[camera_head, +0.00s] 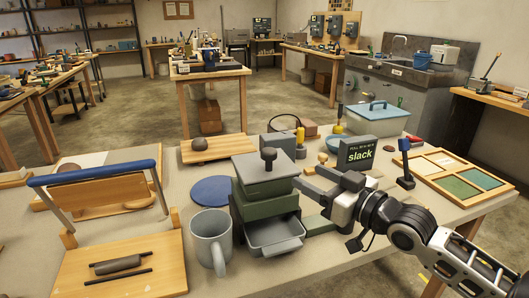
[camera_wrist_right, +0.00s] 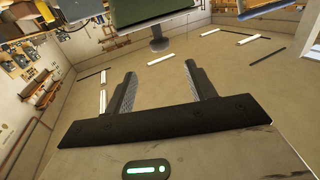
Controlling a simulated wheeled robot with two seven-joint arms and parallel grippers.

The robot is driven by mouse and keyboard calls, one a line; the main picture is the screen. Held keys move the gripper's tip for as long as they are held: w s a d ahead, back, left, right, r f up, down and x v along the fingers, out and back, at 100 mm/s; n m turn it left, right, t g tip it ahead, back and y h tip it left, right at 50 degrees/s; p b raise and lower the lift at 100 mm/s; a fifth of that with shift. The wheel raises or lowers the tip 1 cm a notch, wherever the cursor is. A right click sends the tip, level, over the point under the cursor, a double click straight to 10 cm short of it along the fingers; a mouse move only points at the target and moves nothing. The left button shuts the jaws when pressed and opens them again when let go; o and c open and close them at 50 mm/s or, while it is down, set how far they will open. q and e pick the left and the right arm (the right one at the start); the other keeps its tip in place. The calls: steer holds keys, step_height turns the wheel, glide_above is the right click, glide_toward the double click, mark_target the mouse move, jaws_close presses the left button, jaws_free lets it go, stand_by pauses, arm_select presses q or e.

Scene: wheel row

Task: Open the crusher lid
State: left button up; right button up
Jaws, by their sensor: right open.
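The crusher is a green-grey box (camera_head: 268,208) on the table, with a pale grey tray (camera_head: 275,240) jutting from its lower front. Its grey lid (camera_head: 258,172) lies flat on top and carries a dark knob (camera_head: 269,158). My right gripper (camera_head: 311,205) is open and empty at the crusher's right side, lower than the knob. In the right wrist view a dark knob (camera_wrist_right: 159,43) under a green body shows beyond the open fingers (camera_wrist_right: 160,70), not between them. My left gripper is not in view.
A grey mug (camera_head: 211,240) stands close left of the crusher, with a blue disc (camera_head: 211,190) behind it. A "slack" sign (camera_head: 356,155) and a blue-handled tool (camera_head: 405,165) stand behind my right gripper. A wooden stand with a blue bar (camera_head: 95,174) is at left.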

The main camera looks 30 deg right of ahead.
mark_target(264, 151)
steer(key=w, duration=0.5)
steer(key=w+a+p, duration=0.1)
steer(key=w, duration=0.4)
steer(key=w+a, duration=0.1)
steer(key=w, duration=0.4)
steer(key=shift+w+a+r, duration=0.1)
steer(key=shift+w+a, duration=0.1)
steer(key=shift+w, duration=0.15)
